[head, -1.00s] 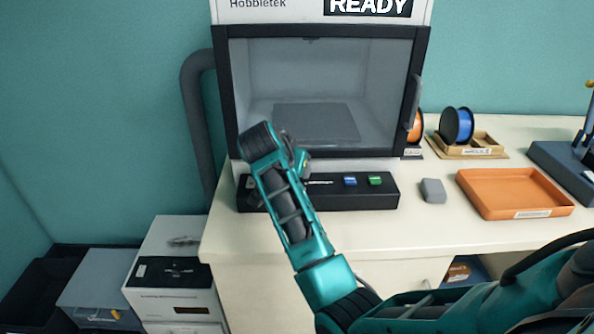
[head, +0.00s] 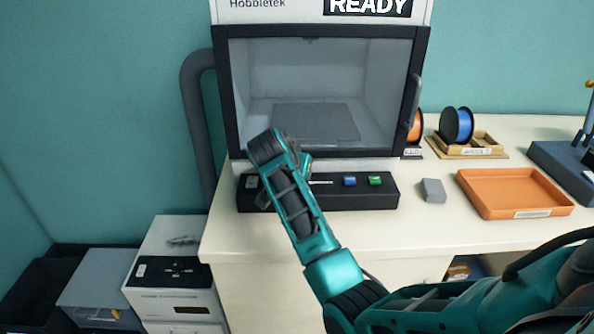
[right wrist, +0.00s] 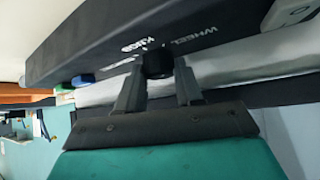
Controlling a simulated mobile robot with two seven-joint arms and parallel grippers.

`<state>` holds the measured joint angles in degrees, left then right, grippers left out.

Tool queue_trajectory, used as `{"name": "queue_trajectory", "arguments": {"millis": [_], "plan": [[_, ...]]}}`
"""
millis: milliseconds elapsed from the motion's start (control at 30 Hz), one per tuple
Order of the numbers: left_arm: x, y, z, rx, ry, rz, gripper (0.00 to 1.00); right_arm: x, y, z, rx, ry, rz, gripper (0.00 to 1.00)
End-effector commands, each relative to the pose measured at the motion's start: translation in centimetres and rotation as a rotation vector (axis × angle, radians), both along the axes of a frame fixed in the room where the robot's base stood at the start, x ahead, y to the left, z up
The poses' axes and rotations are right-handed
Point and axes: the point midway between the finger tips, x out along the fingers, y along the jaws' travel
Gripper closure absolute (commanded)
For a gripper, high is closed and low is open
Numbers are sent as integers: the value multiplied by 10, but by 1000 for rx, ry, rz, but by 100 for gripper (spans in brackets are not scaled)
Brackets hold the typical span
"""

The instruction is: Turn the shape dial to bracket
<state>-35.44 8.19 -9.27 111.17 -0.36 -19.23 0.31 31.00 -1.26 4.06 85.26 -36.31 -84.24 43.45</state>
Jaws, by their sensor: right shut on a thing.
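The shape dial (right wrist: 157,64) is a small black knob on the front of the printer's black control panel (head: 345,197). In the right wrist view my right gripper (right wrist: 158,80) is shut on it, one finger on each side. Printed words stand around the dial; "WHEEL" is readable, the others are too small to read surely. The dial's pointer cannot be made out. In the head view my right arm covers part of the panel's left half, and the gripper is largely hidden behind the wrist. My left gripper is not in view.
The printer (head: 233,95) has a closed glass door and a "READY" display (head: 370,6). Blue (head: 349,181) and green (head: 375,180) buttons sit on the panel. A grey block (head: 432,190), an orange tray (head: 515,212) and filament spools (head: 457,125) lie to the right.

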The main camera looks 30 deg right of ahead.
Motion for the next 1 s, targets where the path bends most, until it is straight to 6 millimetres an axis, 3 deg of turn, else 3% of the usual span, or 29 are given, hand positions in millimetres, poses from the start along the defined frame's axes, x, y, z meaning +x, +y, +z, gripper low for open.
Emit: {"name": "queue_trajectory", "arguments": {"millis": [467,1000], "plan": [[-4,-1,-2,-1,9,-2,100,-2,-1,0,1,-1,100,95],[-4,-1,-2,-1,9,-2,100,-5,-6,0,-2,1,566,95]]}}
